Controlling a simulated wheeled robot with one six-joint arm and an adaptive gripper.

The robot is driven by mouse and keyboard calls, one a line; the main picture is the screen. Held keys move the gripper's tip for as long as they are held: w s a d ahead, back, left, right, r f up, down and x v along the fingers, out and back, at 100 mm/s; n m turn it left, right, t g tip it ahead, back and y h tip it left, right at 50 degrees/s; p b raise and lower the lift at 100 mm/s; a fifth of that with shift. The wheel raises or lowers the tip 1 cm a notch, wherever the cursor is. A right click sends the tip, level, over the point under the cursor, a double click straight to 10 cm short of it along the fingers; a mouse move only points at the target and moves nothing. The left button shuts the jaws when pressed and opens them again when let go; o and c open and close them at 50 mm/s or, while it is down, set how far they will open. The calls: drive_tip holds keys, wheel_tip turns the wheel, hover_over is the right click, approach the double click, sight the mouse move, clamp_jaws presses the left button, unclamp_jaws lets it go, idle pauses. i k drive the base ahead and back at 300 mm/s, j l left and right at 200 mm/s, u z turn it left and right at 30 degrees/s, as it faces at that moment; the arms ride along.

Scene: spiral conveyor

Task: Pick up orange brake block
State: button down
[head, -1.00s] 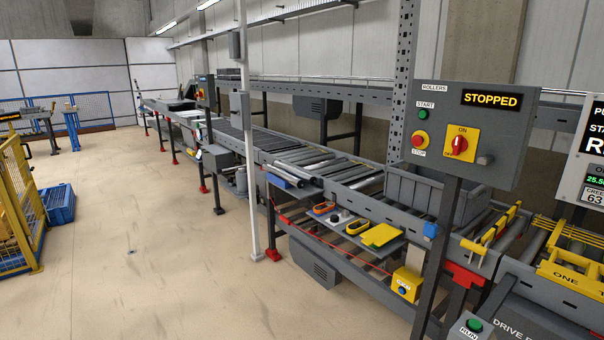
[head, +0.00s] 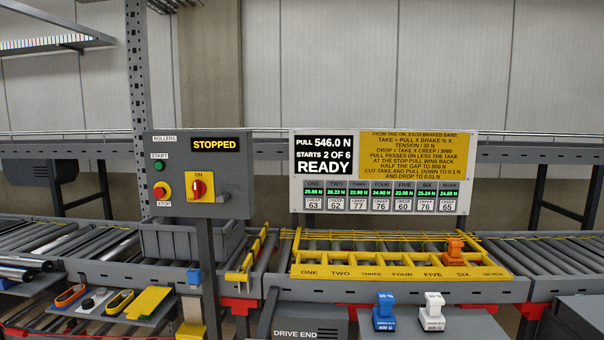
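The orange brake block (head: 455,248) stands upright on the yellow frame (head: 345,271) over the rollers, just behind the label SIX. Its lower part meets the frame bars, and I cannot tell exactly how it is seated. A blue block (head: 384,308) and a white block (head: 432,308) of similar shape stand side by side in front of the conveyor, lower down. My gripper is not in view.
A grey control box (head: 222,205) reading STOPPED stands left of the frame. A white display board (head: 450,200) rises behind the frame, reading READY. A grey bin (head: 165,243) and a tool shelf (head: 60,318) are at the left.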

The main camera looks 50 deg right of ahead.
sight(453, 258)
drive_tip(key=z, duration=1.95)
